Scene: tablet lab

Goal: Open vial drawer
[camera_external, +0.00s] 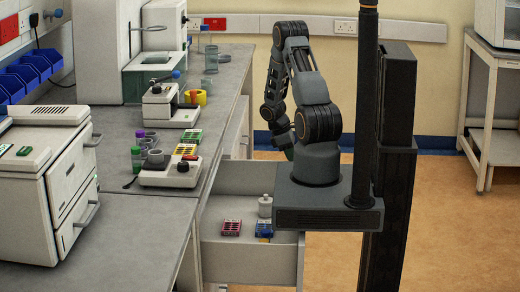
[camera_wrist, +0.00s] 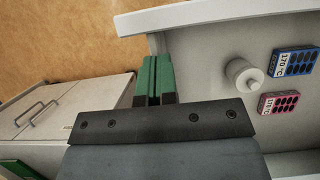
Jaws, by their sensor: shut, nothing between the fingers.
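A white drawer (camera_external: 245,270) stands pulled out from under the bench at the lower middle of the external view. It holds a small white bottle (camera_external: 265,206), a red block (camera_external: 231,228) and a blue block (camera_external: 264,230). In the wrist view the drawer's pale rim (camera_wrist: 190,14), the white bottle (camera_wrist: 242,74), the blue block (camera_wrist: 294,61) and the pink-red block (camera_wrist: 279,102) show on the right. My gripper (camera_wrist: 153,62) has green fingers shut together, empty, beside the drawer's inner wall; contact cannot be told. It points down behind my arm in the external view (camera_external: 289,154).
White cabinet fronts with metal handles (camera_wrist: 38,111) lie left in the wrist view. The grey bench (camera_external: 120,213) carries instruments, coloured blocks and a white machine (camera_external: 45,175). Open orange floor (camera_external: 450,235) lies right of my body.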

